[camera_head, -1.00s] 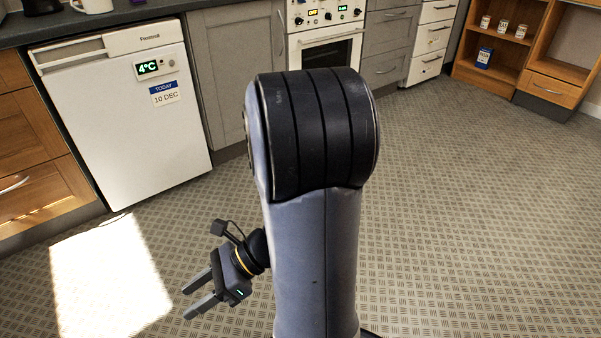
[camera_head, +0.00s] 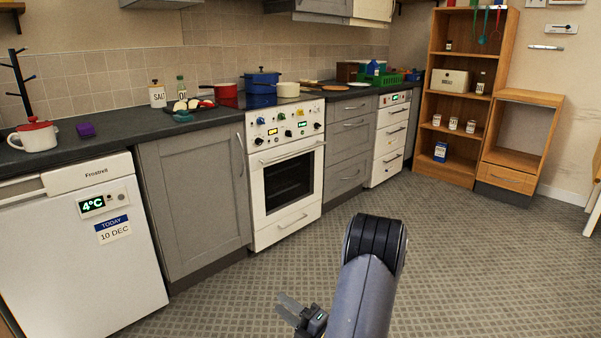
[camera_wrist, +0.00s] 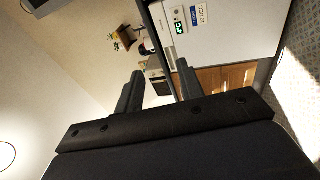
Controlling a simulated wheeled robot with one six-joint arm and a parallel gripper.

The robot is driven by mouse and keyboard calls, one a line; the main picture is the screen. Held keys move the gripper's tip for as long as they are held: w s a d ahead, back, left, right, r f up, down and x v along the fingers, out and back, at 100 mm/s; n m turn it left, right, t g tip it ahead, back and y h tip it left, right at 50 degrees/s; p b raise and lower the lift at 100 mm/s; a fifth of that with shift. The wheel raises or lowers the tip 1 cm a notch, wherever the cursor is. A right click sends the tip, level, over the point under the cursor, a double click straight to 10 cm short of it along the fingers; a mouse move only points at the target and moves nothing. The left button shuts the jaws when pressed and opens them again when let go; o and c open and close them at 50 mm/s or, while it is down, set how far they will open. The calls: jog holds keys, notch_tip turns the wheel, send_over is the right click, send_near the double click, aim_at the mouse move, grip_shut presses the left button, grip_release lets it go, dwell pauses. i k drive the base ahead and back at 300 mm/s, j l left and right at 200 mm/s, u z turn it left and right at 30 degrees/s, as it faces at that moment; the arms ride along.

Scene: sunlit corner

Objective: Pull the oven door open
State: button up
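The white oven (camera_head: 283,212) stands in the counter row in the head view, left of the picture's middle. Its door (camera_head: 290,184) has a dark window and looks shut. The door handle (camera_head: 292,152) is a bar along the door's top edge, below a panel of knobs and lit displays. My gripper (camera_head: 286,306) is low in the head view, partly cut off by the bottom edge, well apart from the oven. In the wrist view my gripper (camera_wrist: 158,82) shows two spread fingers with nothing between them. The oven is not clearly seen in the wrist view.
A white fridge (camera_head: 77,250) and a grey cabinet (camera_head: 194,200) stand left of the oven. Grey drawers (camera_head: 350,145) and a white drawer unit (camera_head: 390,140) stand right. Pots (camera_head: 262,82) sit on the counter above. The patterned floor (camera_head: 450,260) before the oven is clear.

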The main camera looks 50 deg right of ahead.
aim_at(257, 162)
jog(key=i+l, duration=0.45)
jog(key=l, duration=0.3)
jog(key=i+l+z, duration=0.1)
jog(key=i+l, duration=0.3)
jog(key=l, duration=0.3)
jog(key=i+l+z, duration=0.1)
jog(key=i+l, duration=0.4)
jog(key=l, duration=0.2)
jog(key=i+l, duration=0.45)
jog(key=l, duration=0.2)
jog(key=i+l+z, duration=0.1)
jog(key=i+l, duration=0.4)
jog(key=l, duration=0.15)
